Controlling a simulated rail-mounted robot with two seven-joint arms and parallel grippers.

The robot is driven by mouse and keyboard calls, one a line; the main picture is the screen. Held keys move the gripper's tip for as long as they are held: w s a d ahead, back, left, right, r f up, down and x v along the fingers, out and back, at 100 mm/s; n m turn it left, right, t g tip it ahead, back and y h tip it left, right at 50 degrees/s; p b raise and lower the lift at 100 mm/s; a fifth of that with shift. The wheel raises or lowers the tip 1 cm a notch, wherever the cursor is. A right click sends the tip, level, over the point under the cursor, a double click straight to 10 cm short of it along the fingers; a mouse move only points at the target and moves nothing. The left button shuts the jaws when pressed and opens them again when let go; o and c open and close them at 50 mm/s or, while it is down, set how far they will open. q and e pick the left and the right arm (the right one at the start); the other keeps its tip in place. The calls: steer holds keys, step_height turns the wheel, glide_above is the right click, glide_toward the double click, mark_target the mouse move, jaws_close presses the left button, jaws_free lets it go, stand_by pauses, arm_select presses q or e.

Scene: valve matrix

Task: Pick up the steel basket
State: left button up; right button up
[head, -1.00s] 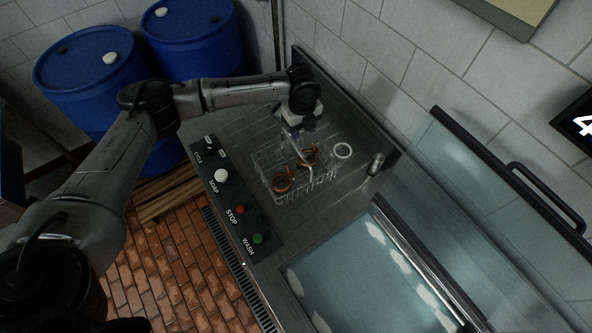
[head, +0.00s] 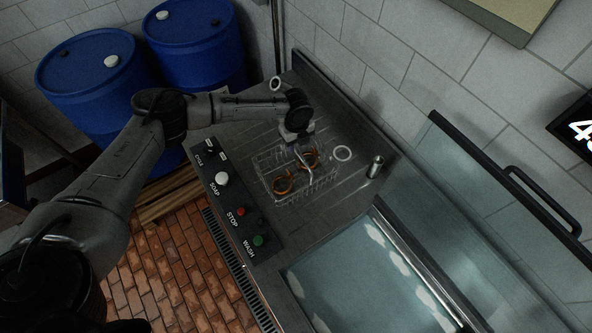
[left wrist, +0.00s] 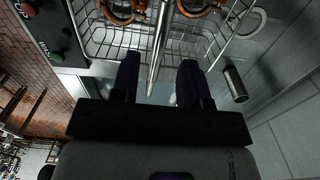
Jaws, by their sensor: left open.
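The steel basket (head: 312,192) is a wire basket on the metal counter beside the control panel. Two orange-brown ring-shaped parts (head: 284,186) lie in it, and a steel handle bar (head: 303,157) runs over its middle. My left gripper (head: 298,141) is above the far part of the basket, pointing down. In the left wrist view, my left gripper (left wrist: 160,78) is open, with the handle bar (left wrist: 158,45) passing between its two dark fingers in the picture. I cannot tell whether either finger touches it. The basket's wire wall (left wrist: 110,42) shows beyond the fingers. My right gripper is not in view.
A control panel (head: 229,200) with soap, stop and wash buttons borders the counter's left side. A white ring (head: 342,153) and a small metal cylinder (head: 375,166) are right of the basket. Blue barrels (head: 97,75) stand at the back left.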

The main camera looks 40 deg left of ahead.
mark_target(296, 149)
arm_select(q)
steer(key=shift+s+f+p, duration=0.15)
steer(key=shift+f+p, duration=0.25)
steer(key=shift+f, duration=1.7)
steer(key=shift+c, duration=0.2)
jaws_close()
steer(key=shift+r, duration=0.1)
